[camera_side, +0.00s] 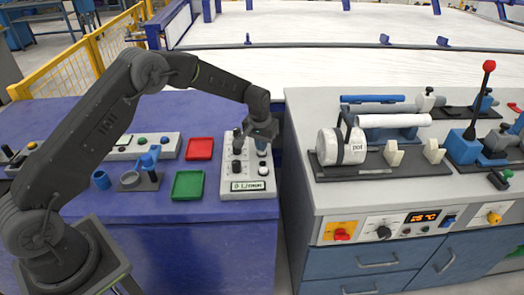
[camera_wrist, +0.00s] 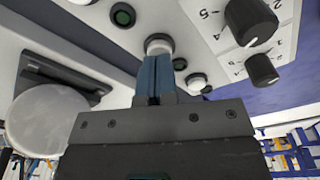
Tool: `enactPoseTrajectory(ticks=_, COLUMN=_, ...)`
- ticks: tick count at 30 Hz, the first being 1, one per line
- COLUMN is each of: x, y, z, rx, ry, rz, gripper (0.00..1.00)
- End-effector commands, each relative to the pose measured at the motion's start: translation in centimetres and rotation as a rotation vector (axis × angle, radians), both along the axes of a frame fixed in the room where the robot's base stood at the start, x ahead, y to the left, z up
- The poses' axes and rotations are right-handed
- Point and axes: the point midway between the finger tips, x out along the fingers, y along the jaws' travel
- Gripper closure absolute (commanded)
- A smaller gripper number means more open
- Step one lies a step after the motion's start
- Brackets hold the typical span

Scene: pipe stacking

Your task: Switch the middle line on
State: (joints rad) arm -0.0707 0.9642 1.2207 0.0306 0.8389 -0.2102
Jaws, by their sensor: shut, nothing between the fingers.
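A light grey control panel (camera_side: 228,186) lies on the blue table in the side view. It has a column of black knobs (camera_side: 236,167), a column of white round buttons (camera_side: 263,171) and a small display (camera_side: 248,186) that seems to read 0 L/min. My gripper (camera_side: 262,150) is over the button column, its blue fingers shut and empty. In the wrist view the fingertips (camera_wrist: 163,60) are at a white button (camera_wrist: 159,45); I cannot tell if they touch it. A dark green round lamp (camera_wrist: 123,15) and two numbered black knobs (camera_wrist: 250,20) show around it.
A red tray (camera_side: 199,149) and a green tray (camera_side: 188,185) lie left of the panel. A grey workbench (camera_side: 300,120) with a pipe rig and a white pot (camera_side: 342,147) stands close on the right. A blue-handled device (camera_side: 147,162) is farther left.

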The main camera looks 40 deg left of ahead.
Motion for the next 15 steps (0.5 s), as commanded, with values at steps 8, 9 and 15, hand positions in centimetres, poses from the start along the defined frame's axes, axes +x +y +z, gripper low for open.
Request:
enactPoseTrajectory(ticks=8, x=-0.03, y=0.00, z=-0.59, rx=0.000, ry=0.001, rz=0.000, gripper=1.00)
enactPoseTrajectory(ticks=9, x=-0.02, y=0.00, z=-0.66, rx=0.000, ry=0.001, rz=0.000, gripper=1.00)
enactPoseTrajectory(ticks=15, x=-0.02, y=-0.01, z=-1.01, rx=0.000, ry=0.000, rz=0.000, gripper=1.00)
